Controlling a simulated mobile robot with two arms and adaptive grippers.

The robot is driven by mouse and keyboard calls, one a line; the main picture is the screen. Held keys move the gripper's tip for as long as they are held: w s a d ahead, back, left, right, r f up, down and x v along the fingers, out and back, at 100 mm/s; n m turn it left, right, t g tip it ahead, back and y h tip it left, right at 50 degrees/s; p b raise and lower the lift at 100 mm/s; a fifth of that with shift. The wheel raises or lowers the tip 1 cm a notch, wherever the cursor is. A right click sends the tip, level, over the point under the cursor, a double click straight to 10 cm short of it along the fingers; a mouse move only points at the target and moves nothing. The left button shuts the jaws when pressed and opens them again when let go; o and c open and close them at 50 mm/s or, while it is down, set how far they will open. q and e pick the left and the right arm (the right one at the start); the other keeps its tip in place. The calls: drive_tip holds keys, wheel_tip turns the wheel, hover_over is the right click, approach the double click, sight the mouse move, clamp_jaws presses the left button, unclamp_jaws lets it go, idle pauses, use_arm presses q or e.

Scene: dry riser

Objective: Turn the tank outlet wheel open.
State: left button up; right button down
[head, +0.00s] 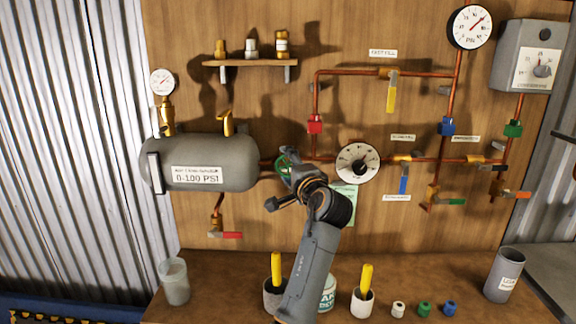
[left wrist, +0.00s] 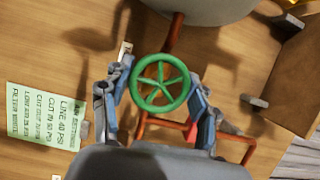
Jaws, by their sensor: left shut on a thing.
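The tank outlet wheel is a green spoked handwheel (head: 283,163) on the copper pipe just right of the grey tank (head: 225,150). In the left wrist view the wheel (left wrist: 160,83) shows almost face-on, with its rim and spokes clear. My left gripper (head: 284,178) is at the wheel and hides part of it in the head view. In the left wrist view its two fingers (left wrist: 157,97) stand on opposite sides of the rim, shut on it. My right gripper is not in view.
A red-handled drain valve (head: 225,234) hangs below the tank. A green note (left wrist: 45,115) is on the board. Cups and small caps stand on the bench (head: 230,275) below.

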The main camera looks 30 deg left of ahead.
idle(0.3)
use_arm(q)
drive_tip(key=o, duration=1.2)
drive_tip(key=shift+c, duration=0.2)
drive_tip(key=v, duration=1.2)
